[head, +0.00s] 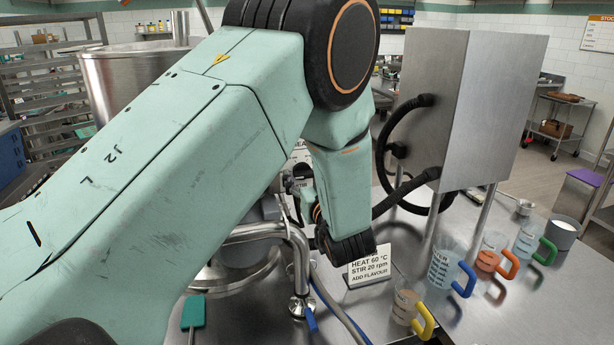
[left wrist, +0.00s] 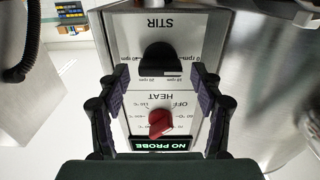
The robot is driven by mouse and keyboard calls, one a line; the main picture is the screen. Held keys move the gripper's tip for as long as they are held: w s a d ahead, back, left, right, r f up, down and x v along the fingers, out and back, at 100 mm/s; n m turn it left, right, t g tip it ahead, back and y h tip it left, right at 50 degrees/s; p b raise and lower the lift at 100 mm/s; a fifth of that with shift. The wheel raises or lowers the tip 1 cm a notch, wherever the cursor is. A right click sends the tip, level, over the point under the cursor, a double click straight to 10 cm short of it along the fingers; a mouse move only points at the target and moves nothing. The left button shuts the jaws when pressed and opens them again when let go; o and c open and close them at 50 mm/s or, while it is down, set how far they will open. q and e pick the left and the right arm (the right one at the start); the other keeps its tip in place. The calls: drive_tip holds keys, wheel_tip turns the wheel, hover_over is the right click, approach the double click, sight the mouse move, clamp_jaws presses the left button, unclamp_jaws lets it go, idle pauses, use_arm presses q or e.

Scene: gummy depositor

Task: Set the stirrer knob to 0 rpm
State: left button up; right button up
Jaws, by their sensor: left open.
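The black stirrer knob (left wrist: 158,57) sits under the word STIR on a steel control panel (left wrist: 125,28), which appears upside down in the left wrist view. Rpm marks surround the knob; I cannot tell which one it points to. My left gripper (left wrist: 159,85) is open, its dark fingers on either side of the panel face below the knob in the picture. Nothing is between the fingertips, and I see no contact with the knob. In the head view my left arm hides most of the panel and the gripper. My right gripper is not in view.
A red HEAT knob (left wrist: 160,122) and a NO PROBE display (left wrist: 160,144) are on the same panel. In the head view, a bent steel pipe (head: 298,262), a sign (head: 369,268) and several coloured-handle jugs (head: 443,270) stand nearby. A steel cabinet (head: 480,105) with black hoses stands right.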

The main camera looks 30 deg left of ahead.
use_arm(q)
drive_tip(key=shift+w+a+f, duration=0.1)
drive_tip(key=shift+a+f, duration=0.05)
drive_tip(key=shift+w, duration=0.1)
wheel_tip(320, 180, up, 10)
idle(0.4)
drive_tip(key=shift+s, duration=0.2)
drive_tip(key=shift+w, duration=0.1)
